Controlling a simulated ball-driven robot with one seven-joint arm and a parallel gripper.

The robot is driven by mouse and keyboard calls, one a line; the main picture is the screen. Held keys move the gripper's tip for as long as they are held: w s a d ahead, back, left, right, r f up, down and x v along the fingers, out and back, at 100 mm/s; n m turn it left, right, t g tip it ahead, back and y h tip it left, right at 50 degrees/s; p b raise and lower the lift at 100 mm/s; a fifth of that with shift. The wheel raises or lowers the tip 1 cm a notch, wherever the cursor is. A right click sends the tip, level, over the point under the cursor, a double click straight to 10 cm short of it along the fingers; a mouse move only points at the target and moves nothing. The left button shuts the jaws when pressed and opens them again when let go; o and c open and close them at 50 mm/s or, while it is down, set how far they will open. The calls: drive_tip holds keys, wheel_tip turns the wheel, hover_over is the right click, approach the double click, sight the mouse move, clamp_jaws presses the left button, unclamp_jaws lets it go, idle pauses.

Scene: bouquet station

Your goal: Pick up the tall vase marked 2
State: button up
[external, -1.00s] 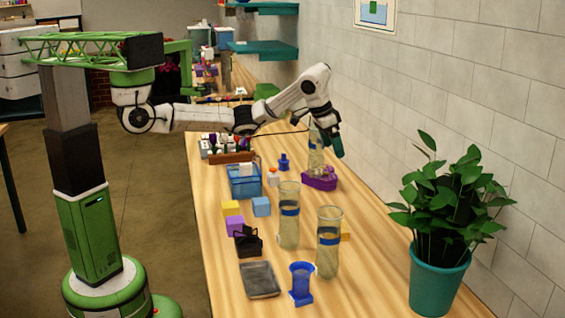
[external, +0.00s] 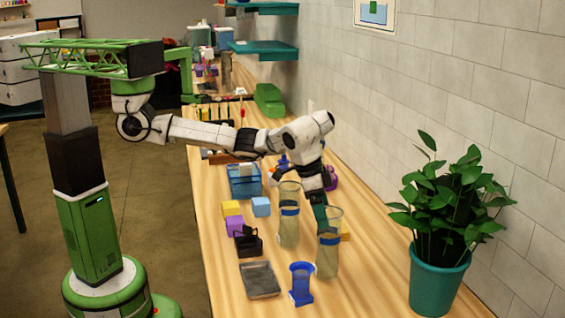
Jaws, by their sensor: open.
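Two tall clear glass vases with blue bands stand upright on the wooden bench: a left vase (external: 288,232) and a right, nearer vase (external: 328,258). I cannot read any number on either one. My gripper (external: 320,212) points down just behind the gap between them, its dark teal fingers partly seen past the right vase's rim. It is open, with nothing seen held in it. I cannot tell whether it touches the right vase. The third vase seen farther back earlier is not visible behind my arm.
A black caddy (external: 249,242), coloured blocks (external: 261,207) and a blue basket (external: 243,187) are to the left. A potted plant (external: 438,275) stands at the right by the wall.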

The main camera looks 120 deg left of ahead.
sight(328, 245)
drive_tip(key=shift+p+x, duration=0.45)
drive_tip(key=shift+x, duration=2.2)
drive_tip(key=shift+a+r, duration=0.15)
drive_tip(key=shift+a, duration=0.05)
clamp_jaws()
